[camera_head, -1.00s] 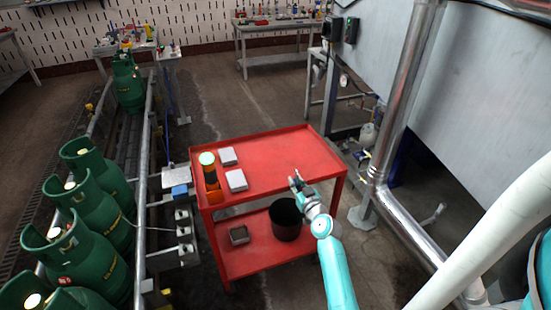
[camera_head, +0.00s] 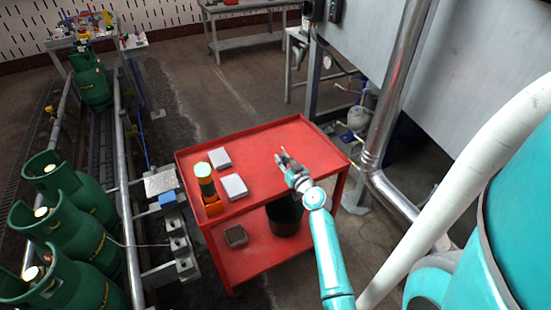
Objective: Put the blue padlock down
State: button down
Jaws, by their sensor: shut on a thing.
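My gripper (camera_head: 282,157) is over the right part of the red cart's top shelf (camera_head: 262,160). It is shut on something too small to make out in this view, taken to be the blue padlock. The fingers point toward the back of the cart. I cannot tell how high they are above the shelf, or whether they touch it.
On the cart's left stand an orange-and-black lamp (camera_head: 206,185) and two grey-white boxes (camera_head: 234,187). A black bucket (camera_head: 285,217) and a small tray (camera_head: 235,236) sit below. Green gas cylinders (camera_head: 65,190) line the left; a metal pipe (camera_head: 392,95) rises at right.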

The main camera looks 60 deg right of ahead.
jog(key=shift+s+f, duration=0.15)
jog(key=shift+f, duration=0.55)
jog(key=shift+a+f, duration=0.1)
jog(key=shift+f, duration=0.35)
